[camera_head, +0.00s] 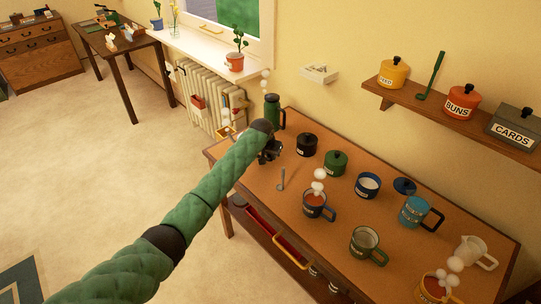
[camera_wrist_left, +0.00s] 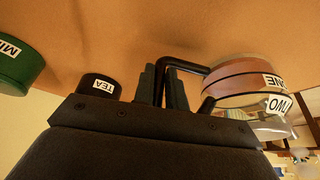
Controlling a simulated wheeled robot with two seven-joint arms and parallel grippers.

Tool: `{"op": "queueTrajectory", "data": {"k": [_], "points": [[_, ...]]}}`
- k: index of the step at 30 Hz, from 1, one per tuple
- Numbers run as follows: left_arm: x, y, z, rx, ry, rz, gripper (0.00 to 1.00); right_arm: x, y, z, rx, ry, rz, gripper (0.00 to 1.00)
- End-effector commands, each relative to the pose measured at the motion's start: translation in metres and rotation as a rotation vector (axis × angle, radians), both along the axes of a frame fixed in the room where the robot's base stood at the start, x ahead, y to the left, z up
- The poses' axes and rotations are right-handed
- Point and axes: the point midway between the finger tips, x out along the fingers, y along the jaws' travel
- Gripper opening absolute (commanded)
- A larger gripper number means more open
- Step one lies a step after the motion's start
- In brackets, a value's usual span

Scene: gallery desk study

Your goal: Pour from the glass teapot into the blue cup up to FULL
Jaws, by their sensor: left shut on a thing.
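My left gripper (camera_head: 268,152) is over the left end of the desk. In the left wrist view, its fingers (camera_wrist_left: 161,88) are shut around the black handle of the glass teapot (camera_wrist_left: 232,82). The teapot holds brown liquid and has labels ONE and TWO. In the head view my gripper and arm mostly hide it. A light blue cup (camera_head: 411,213) with a dark handle stands upright on the right part of the desk, well away from my gripper; its fill level is not clear. My right gripper is not in view.
A wall shelf (camera_head: 450,118) hangs behind.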

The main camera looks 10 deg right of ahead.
Motion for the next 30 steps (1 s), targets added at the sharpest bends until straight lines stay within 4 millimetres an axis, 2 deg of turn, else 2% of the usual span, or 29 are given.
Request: {"op": "queueTrajectory", "data": {"k": [26,27,30], "points": [[0.0,0.0,-0.009,-0.001,-0.002,0.0,0.0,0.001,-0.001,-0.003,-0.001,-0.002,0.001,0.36],[0.001,0.0,-0.01,-0.001,-0.002,0.0,0.15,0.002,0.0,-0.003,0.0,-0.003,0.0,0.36],[0.0,0.0,-0.009,-0.001,-0.002,0.0,0.35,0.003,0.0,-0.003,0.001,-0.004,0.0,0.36]]}}
